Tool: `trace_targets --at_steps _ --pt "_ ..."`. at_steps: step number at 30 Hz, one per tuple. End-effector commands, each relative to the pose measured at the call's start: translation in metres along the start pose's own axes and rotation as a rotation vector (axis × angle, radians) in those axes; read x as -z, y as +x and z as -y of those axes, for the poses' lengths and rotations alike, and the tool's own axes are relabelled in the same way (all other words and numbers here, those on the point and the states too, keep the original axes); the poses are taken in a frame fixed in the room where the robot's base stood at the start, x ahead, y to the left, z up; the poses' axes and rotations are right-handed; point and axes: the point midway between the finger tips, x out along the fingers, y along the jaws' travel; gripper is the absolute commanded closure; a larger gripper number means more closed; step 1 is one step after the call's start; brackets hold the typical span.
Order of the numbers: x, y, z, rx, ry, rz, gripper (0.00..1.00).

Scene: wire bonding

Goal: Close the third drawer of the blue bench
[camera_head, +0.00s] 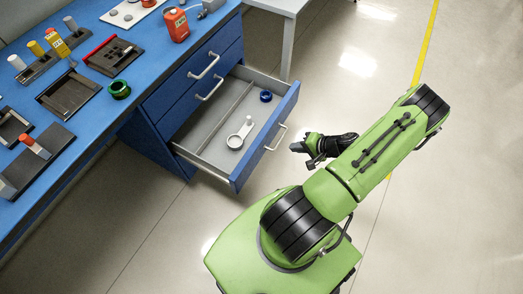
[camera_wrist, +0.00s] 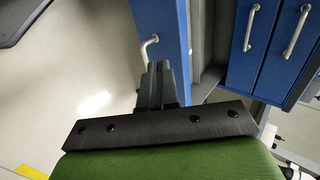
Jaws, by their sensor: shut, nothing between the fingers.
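The blue bench (camera_head: 80,65) has a bank of drawers at its right end. The third drawer (camera_head: 268,149) stands pulled well out, with its blue front and pale handle (camera_head: 277,138) facing right. The two drawers above it, the first (camera_head: 205,68) and second (camera_head: 211,92), are shut. My gripper (camera_head: 296,147) is shut and empty, just right of the open drawer's front, near its handle. In the wrist view my gripper (camera_wrist: 158,72) points at the blue drawer front (camera_wrist: 160,22), beside its handle (camera_wrist: 149,46). I cannot tell whether the fingertips touch it.
Inside the open drawer lie a white round item with a handle (camera_head: 240,133) and a small blue ring (camera_head: 266,96). On the benchtop stand a red container (camera_head: 176,24), a green ring (camera_head: 119,89) and trays. A grey table (camera_head: 288,8) stands behind.

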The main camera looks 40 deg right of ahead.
Motion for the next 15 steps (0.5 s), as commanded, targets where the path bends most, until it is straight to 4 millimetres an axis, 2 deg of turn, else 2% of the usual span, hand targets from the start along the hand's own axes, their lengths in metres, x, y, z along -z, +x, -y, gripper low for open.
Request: trace_targets --at_steps 5,15 --pt "-0.002 0.027 0.0 0.002 -0.002 0.006 1.0" --pt "-0.002 0.103 -0.001 -0.001 -0.002 0.006 1.0"
